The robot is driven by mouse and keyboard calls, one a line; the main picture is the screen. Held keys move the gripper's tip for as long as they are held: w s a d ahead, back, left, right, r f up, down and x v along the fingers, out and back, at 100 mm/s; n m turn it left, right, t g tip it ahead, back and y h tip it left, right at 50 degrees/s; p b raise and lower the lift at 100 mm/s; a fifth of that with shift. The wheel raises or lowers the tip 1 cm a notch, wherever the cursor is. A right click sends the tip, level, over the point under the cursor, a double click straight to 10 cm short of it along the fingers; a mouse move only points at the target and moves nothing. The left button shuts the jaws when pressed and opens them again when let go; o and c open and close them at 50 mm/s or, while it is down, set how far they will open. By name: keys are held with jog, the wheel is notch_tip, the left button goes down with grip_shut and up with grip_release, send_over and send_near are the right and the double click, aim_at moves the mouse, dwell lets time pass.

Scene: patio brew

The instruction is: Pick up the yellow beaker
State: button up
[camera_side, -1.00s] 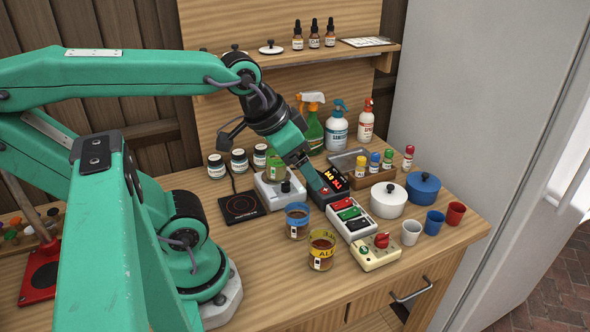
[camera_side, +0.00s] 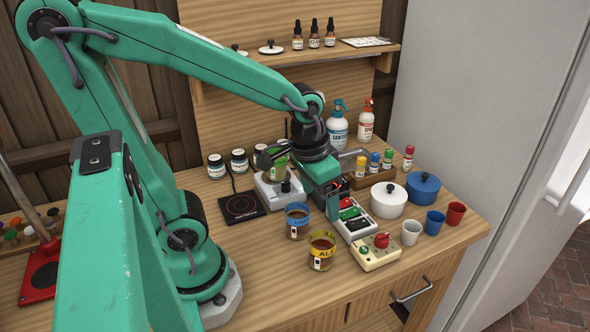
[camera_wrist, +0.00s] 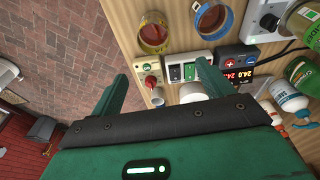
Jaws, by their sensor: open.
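The yellow beaker (camera_side: 321,264) stands upright near the front edge of the bench, with brown liquid in it. In the wrist view the yellow beaker (camera_wrist: 153,45) is at the top, beyond my fingertips and clear of them. A similar blue-banded beaker (camera_side: 297,231) stands just behind it, and this one also shows in the wrist view (camera_wrist: 210,33). My gripper (camera_side: 337,205) is open and empty, pointing down behind and slightly right of the yellow beaker, near the switch box. In the wrist view my gripper (camera_wrist: 160,85) has its two fingers spread apart.
The switch box (camera_side: 358,228) and the box with the red knob (camera_side: 376,258) stand right of the beakers. White and blue pots (camera_side: 388,203) and small cups (camera_side: 411,232) are farther right. A scale (camera_side: 276,198) and hot plate (camera_side: 240,207) are behind. Bench left of the beakers is clear.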

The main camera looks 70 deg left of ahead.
aim_at(321, 249)
notch_tip(321, 249, down, 8)
jog(key=g, duration=0.2)
jog(key=shift+w+d+r+n+g, duration=0.25)
jog(key=shift+w+d+n+g, duration=0.05)
jog(key=shift+w+d, duration=0.1)
jog(key=shift+f, duration=1.3)
jog(key=shift+f, duration=2.6)
jog(key=c, duration=1.2)
